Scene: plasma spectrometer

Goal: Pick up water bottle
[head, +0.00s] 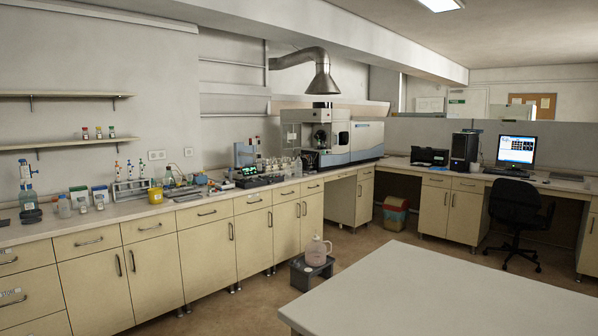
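Which item is the water bottle is not certain. Neither of my grippers is in view.
The long counter (150,208) runs along the left wall, holding a spectrometer (340,138) under an exhaust hood (322,80). A pale table (470,292) fills the lower right. Open floor lies between them. A black chair (517,205) stands at the right.

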